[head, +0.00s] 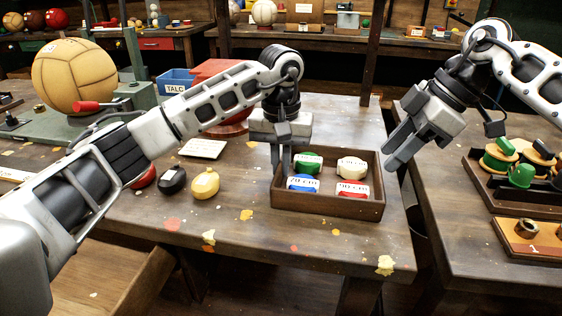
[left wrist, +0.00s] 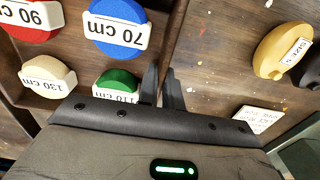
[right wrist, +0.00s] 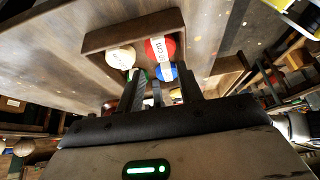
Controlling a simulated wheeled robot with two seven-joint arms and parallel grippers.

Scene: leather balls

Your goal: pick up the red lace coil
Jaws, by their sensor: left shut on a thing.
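The red lace coil (head: 352,194) with a white label band lies in the near right compartment area of a brown wooden tray (head: 330,207). It also shows in the left wrist view (left wrist: 28,33) and in the right wrist view (right wrist: 154,51). Green (head: 307,167), blue (head: 301,188) and cream (head: 352,162) coils lie beside it. My left gripper (head: 281,165) points down at the tray's left wall, its fingers shut on that wall. My right gripper (head: 393,158) is open and empty, tilted near the tray's right side, apart from the coils.
Yellow (head: 205,184), black (head: 172,180) and red wax-like lumps lie left of the tray. A blue box (head: 176,80) and a large tan ball (head: 74,76) stand behind. A second bench (head: 450,215) with thread spools is at right, across a gap.

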